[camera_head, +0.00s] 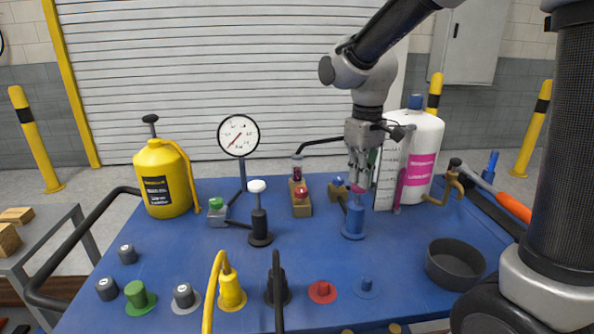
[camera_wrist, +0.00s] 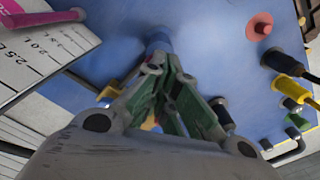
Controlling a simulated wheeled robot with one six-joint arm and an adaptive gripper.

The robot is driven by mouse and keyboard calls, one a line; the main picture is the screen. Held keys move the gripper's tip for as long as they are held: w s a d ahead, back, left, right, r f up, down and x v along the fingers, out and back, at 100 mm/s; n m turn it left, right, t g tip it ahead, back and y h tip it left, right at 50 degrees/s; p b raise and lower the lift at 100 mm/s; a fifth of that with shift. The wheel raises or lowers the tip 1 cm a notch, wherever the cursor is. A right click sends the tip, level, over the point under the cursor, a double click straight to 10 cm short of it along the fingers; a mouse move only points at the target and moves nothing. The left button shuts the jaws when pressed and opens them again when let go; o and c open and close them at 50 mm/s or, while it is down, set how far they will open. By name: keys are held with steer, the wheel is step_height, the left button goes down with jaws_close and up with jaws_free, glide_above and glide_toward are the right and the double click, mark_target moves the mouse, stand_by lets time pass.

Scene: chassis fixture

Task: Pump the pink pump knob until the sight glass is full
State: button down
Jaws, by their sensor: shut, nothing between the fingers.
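The pink pump knob (camera_head: 358,189) sits on top of a blue pump cylinder (camera_head: 354,217) on the blue table. My gripper (camera_head: 357,178) is shut and empty, pointing down right above the knob; I cannot tell whether the fingertips touch it. In the wrist view the shut fingers (camera_wrist: 158,75) hide the knob, and part of the blue cylinder (camera_wrist: 158,42) shows beyond them. A small glass cylinder (camera_head: 297,171) with dark red content stands left of the pump and looks like the sight glass; its fill level is too small to read.
A white tank (camera_head: 424,150) with a scale panel (camera_head: 388,172) stands close right of my gripper. A black-stemmed white knob (camera_head: 257,186) and a gauge (camera_head: 238,135) stand to the left. A dark bowl (camera_head: 455,265) lies front right. Several knobs and handles line the front.

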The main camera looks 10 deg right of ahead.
step_height(320, 180, down, 2)
steer(key=shift+f, duration=0.1)
steer(key=shift+r, duration=2.65)
steer(key=shift+f, duration=0.15)
steer(key=shift+r, duration=0.25)
step_height(320, 180, up, 6)
steer(key=shift+f, duration=0.1)
